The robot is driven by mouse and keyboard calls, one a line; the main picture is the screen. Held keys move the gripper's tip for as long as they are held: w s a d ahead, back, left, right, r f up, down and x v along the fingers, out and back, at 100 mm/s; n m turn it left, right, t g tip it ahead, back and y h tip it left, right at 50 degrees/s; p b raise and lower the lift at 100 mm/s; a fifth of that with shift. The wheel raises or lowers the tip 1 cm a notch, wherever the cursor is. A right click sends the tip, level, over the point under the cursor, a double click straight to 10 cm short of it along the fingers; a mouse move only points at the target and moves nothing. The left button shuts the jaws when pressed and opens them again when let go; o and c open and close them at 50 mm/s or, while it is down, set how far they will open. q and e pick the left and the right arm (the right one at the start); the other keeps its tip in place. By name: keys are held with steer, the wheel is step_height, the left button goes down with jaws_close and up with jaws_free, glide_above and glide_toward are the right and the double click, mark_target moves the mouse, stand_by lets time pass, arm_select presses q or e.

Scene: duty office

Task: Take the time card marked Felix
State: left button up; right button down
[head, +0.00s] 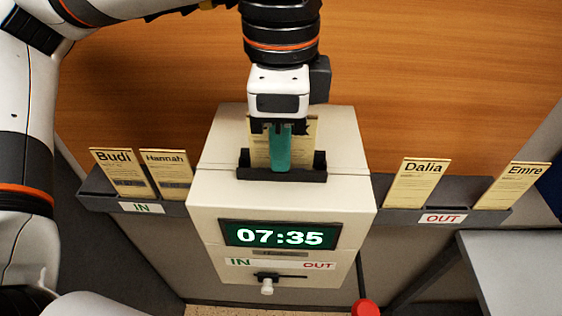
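A cream time card (309,150) stands upright in the dark slot (300,175) on top of the time clock. Its name is mostly covered by my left gripper; only a final "x" shows clearly, which fits Felix. My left gripper (281,150) points down at this card from above, with a teal finger in front of its face. The other finger is hidden, so I cannot tell whether it grips the card. The beige time clock (210,208) reads 07:35. My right gripper is not in view.
The IN rack (101,202) at left holds the Hannah (168,170) and Budi (122,172) cards. The OUT rack (391,216) at right holds Dalia (416,182) and Emre (512,186). A lever (267,286) sits on the clock's front below IN/OUT labels. A grey table (515,265) stands at lower right.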

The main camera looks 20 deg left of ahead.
arm_select(q)
steer(key=shift+w+f, duration=0.1)
steer(key=shift+d, duration=0.1)
jaws_close()
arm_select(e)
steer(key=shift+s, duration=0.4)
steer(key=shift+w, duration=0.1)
